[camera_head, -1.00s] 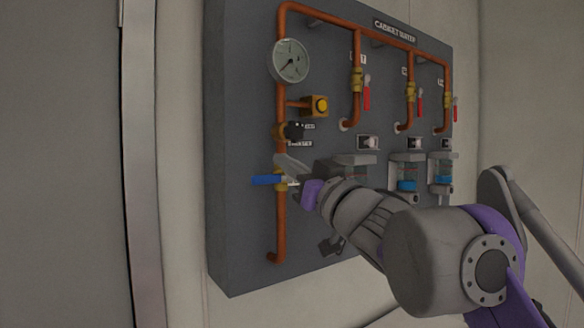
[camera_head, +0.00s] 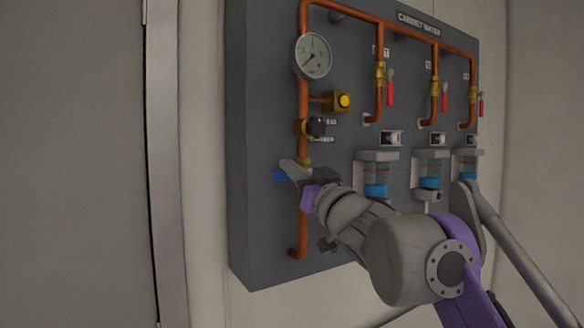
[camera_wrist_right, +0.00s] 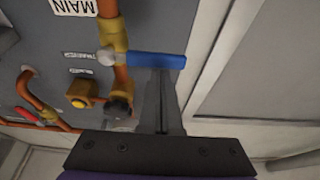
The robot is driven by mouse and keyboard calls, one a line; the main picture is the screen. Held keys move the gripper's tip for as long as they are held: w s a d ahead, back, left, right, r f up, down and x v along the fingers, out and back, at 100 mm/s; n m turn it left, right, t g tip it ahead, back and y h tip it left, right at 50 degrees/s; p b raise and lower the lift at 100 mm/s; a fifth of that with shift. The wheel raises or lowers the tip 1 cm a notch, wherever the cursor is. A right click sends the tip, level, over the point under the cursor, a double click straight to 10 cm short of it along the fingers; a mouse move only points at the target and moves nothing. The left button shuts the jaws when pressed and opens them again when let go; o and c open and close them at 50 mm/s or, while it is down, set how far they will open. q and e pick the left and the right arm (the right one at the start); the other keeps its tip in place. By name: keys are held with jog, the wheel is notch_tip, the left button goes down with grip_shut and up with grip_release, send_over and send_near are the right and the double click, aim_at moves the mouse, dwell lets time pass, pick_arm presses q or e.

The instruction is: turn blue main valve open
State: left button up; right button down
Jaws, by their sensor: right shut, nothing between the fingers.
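The blue main valve handle (camera_head: 280,177) sits on the vertical copper pipe at the panel's left side, mostly hidden behind my right gripper in the head view. In the right wrist view the whole blue handle (camera_wrist_right: 155,60) shows, lying crosswise to the pipe. My right gripper (camera_head: 290,168) is in front of the handle, its fingers shut with nothing between them. In the right wrist view its fingertips (camera_wrist_right: 161,72) are beside the handle's middle and outer part; I cannot tell whether they touch. My left gripper is not in view.
The grey panel (camera_head: 260,220) carries a pressure gauge (camera_head: 313,55), a yellow-button fitting (camera_head: 343,101) and a black knob (camera_head: 316,126) above the valve. Red-handled valves (camera_head: 391,88) and blue-filled cups (camera_head: 376,190) are to the right. Bare wall (camera_head: 205,200) lies left.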

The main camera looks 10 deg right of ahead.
jog(key=shift+s, duration=0.1)
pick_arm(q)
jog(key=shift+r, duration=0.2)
pick_arm(e)
jog(key=shift+f+n, duration=0.15)
jog(key=shift+n, duration=0.35)
